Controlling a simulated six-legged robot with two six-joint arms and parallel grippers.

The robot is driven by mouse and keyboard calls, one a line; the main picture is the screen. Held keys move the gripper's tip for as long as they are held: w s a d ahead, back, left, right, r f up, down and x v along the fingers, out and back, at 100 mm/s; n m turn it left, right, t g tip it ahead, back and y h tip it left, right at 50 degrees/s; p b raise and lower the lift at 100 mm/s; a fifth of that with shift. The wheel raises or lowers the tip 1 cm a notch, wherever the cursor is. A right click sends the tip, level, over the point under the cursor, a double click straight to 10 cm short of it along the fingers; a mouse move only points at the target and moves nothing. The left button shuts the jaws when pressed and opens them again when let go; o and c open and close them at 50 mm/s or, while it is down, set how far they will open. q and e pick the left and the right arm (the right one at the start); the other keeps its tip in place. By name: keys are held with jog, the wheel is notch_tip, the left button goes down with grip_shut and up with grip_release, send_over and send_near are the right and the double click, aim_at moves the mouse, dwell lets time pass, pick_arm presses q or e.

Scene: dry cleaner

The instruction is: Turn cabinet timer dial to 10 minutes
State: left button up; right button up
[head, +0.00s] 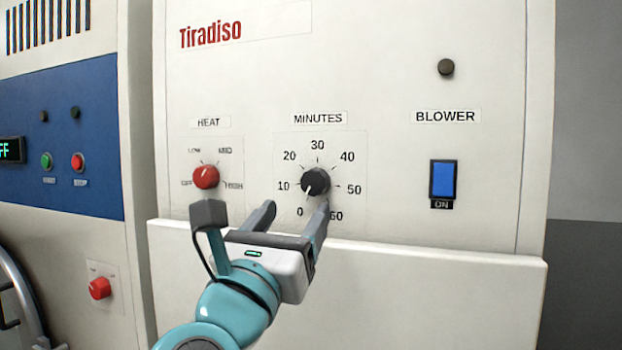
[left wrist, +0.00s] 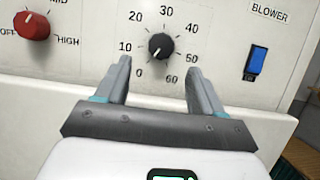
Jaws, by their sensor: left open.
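The cabinet timer dial (head: 315,181) is a dark round knob under the MINUTES label, ringed by numbers from 0 to 60. Its white pointer line points down and left, at about 0. My left gripper (head: 295,208) is open and empty, just below and in front of the dial. In the left wrist view the dial (left wrist: 160,46) lies beyond the fingertips and between their lines, with no finger seen touching it. The open left gripper (left wrist: 157,68) shows there with one finger on each side. My right gripper is not in view.
A red HEAT knob (head: 206,177) is left of the dial. A blue BLOWER switch (head: 444,179) is to the right. A white ledge (head: 430,268) juts out below the panel. A blue control panel (head: 75,140) with buttons is at the far left.

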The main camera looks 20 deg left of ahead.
aim_at(312, 186)
pick_arm(q)
jog(key=p+x, duration=0.2)
jog(key=x, duration=0.4)
jog(key=shift+w+d+r, duration=0.1)
jog(key=shift+w+r, duration=0.15)
jog(key=shift+w, duration=0.25)
jog(key=shift+s, duration=0.3)
jog(key=shift+c, duration=0.7)
jog(key=c, duration=0.9)
